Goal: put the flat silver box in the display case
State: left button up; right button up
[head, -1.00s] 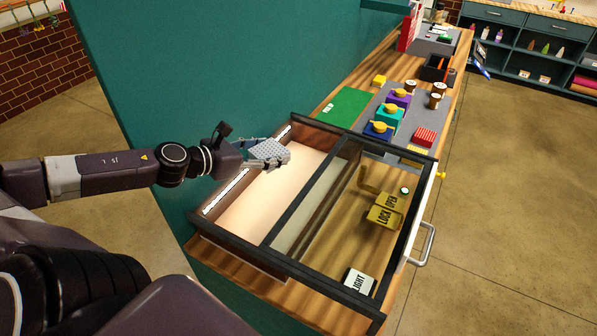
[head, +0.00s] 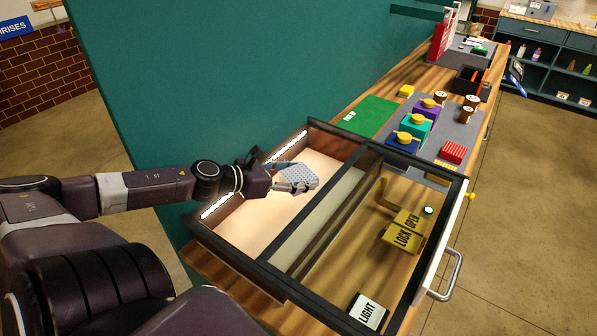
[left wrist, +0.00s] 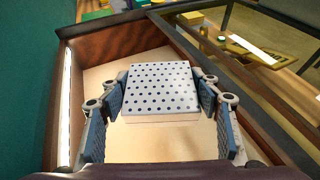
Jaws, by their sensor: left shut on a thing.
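The flat silver box (head: 299,177), pale with dark dots on top, is between the fingers of my left gripper (head: 290,178). In the left wrist view the box (left wrist: 161,87) lies level, with a blue-padded finger on each side. My left gripper is shut on it and holds it above the open, lit part of the display case (head: 335,142). The case has brown wooden walls and a dark frame; its pale floor shows under the box. I cannot tell exactly how high the box is. My right gripper is not in view.
A glazed section with LOCK and OPEN signs (head: 408,230) and a LIGHT block (head: 367,312) adjoins the open part. A handle (head: 450,275) sticks out at right. Behind are a green mat (head: 368,116) and colored boxes (head: 415,124). A teal wall (head: 220,80) stands at left.

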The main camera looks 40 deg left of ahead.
aim_at(298, 206)
pick_arm(q)
notch_tip(298, 206, down, 2)
jog(key=shift+f, duration=0.85)
notch_tip(298, 206, down, 3)
jog(key=shift+f+b, duration=0.2)
jog(key=shift+b, duration=0.1)
jog(key=shift+f, duration=0.1)
jog(key=shift+s+f+b, duration=0.1)
jog(key=shift+f+b, duration=0.4)
jog(key=shift+f, duration=0.05)
jog(key=o, duration=1.3)
jog(key=shift+d+f, duration=0.1)
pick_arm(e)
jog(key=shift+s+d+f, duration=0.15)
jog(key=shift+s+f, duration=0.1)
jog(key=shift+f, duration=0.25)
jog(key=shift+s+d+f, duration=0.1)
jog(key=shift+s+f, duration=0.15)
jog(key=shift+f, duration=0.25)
pick_arm(q)
jog(key=shift+s, duration=0.1)
